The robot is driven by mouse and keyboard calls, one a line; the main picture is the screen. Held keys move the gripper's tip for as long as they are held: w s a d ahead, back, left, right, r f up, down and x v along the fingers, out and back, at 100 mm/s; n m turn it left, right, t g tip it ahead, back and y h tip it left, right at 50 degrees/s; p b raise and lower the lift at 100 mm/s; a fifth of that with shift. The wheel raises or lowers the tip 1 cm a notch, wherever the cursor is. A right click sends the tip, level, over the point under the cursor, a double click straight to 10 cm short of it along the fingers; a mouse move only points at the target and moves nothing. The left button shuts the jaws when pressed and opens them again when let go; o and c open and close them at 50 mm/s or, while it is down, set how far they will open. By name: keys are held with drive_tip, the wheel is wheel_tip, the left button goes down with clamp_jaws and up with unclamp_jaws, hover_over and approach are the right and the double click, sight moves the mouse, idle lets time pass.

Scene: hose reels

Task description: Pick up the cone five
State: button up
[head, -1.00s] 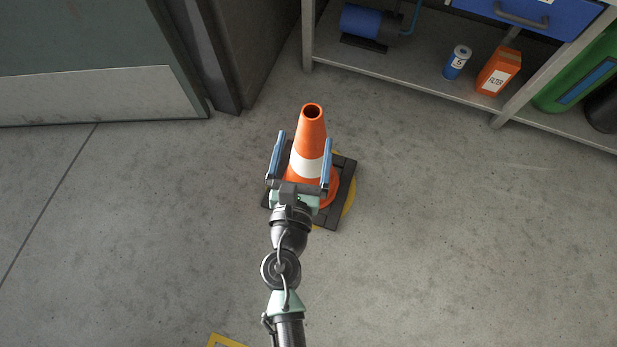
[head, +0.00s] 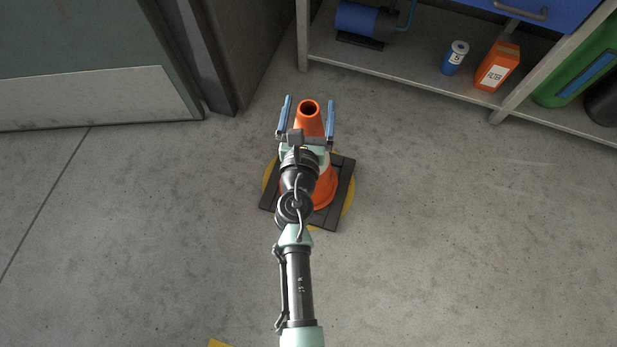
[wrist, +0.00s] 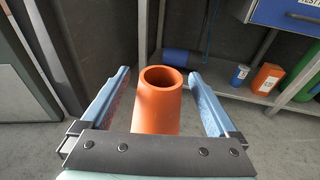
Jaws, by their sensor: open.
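An orange traffic cone (head: 309,121) stands upright on a square black base (head: 340,190) on the concrete floor. In the wrist view the open top of the cone (wrist: 160,95) sits between my fingers. My gripper (head: 308,112) is open, with one blue finger on each side of the cone's upper part and a visible gap on both sides. My arm hides much of the cone's middle and its white band. No number shows on the cone.
A yellow floor mark (head: 268,178) lies under the cone's base. A shelf unit (head: 430,84) at the upper right holds a blue motor (head: 362,20), a blue can marked 5 (head: 455,58) and an orange filter box (head: 497,67). Open floor lies to the right.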

drive_tip(key=shift+x, duration=1.1)
clamp_jaws()
drive_tip(key=shift+r, duration=0.25)
